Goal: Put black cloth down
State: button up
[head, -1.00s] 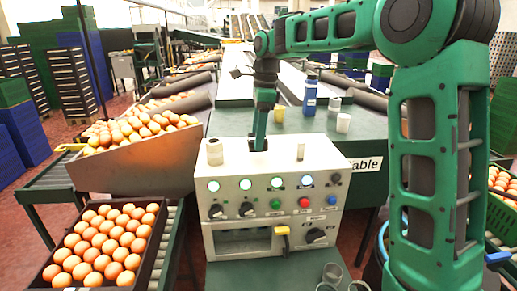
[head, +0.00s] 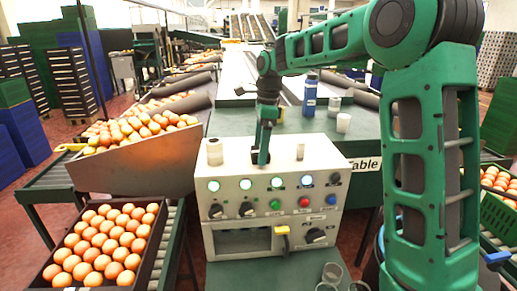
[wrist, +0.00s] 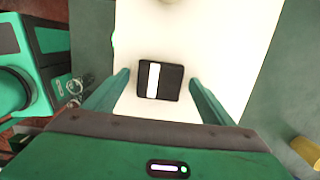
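A small black folded piece with a white stripe, which looks like the black cloth (wrist: 173,84), lies on or just above the white top of the control box (wrist: 210,45). My gripper (wrist: 160,78) is open around it in the wrist view, with a gap between the cloth and each finger. In the head view my gripper (head: 261,158) points down at the top of the control box (head: 235,180), between a white roll and a small white upright piece. The cloth is hard to make out there.
The white roll (head: 214,152) and small white piece (head: 300,151) stand on the box. Behind are a blue bottle (head: 310,97) and a white cup (head: 343,122). Clear glasses (head: 331,273) stand in front. Egg trays (head: 105,243) are at the left.

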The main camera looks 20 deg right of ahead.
notch_tip(320, 180, up, 12)
jog(key=d, duration=0.1)
jog(key=s+d+f+n+h, duration=0.1)
jog(key=s+d+f+n, duration=0.25)
jog(key=s, duration=0.45)
jog(key=s+d+f+n, duration=0.2)
jog(key=s+d, duration=0.3)
jog(key=s, duration=0.2)
jog(key=s+d+f+n+h, duration=0.1)
jog(key=s+d+f+n, duration=0.2)
jog(key=s+d, duration=0.35)
jog(key=s+f+n, duration=0.2)
jog(key=s+f, duration=0.3)
jog(key=s, duration=0.4)
jog(key=s+d+f+n, duration=0.1)
jog(key=s+f+n, duration=0.2)
jog(key=s, duration=0.7)
notch_tip(320, 180, down, 2)
jog(key=shift+f+y, duration=0.25)
jog(key=shift+y, duration=0.15)
jog(key=shift+w+f, duration=0.2)
jog(key=shift+w, duration=0.5)
